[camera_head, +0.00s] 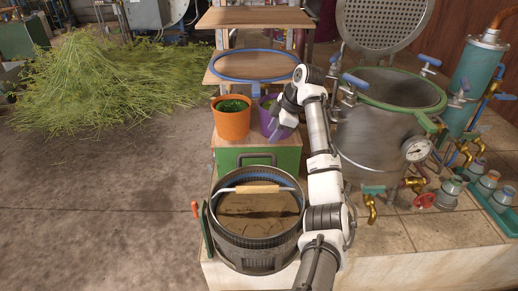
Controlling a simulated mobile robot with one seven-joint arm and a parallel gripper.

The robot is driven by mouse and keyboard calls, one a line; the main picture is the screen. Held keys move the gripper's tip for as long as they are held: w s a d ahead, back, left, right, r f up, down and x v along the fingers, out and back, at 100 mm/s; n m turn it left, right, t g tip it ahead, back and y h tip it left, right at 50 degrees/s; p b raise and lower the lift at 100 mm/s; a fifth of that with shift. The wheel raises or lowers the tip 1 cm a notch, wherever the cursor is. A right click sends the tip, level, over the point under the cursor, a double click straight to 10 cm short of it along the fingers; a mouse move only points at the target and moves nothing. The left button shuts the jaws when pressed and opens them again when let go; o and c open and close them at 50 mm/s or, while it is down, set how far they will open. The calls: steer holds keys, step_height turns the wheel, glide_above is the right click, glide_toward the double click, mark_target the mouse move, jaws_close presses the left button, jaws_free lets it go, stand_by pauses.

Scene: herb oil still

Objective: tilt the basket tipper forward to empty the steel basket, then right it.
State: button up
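The steel basket (283,247) stands upright at the lower middle, with a dark rim and a pale wooden grip (257,189) on its bail handle. A flat brown surface shows inside; I cannot tell whether it is contents or the bottom. A dark green lever with an orange-red end (195,210) stands at the basket's left side; it looks like part of the basket tipper, whose other parts I cannot make out. My gripper (277,130) is above and behind the basket, by the purple pot, apart from the basket and lever. Its finger opening is too small to judge.
The steel still (375,135), with gauge and valves, stands close right of my arm. Floor at left is clear before cut herbs (105,85).

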mark_target(260, 154)
steer(key=p+x, duration=0.2)
steer(key=x, duration=0.9)
steer(key=shift+p, duration=0.3)
steer(key=shift+r, duration=0.1)
jaws_close()
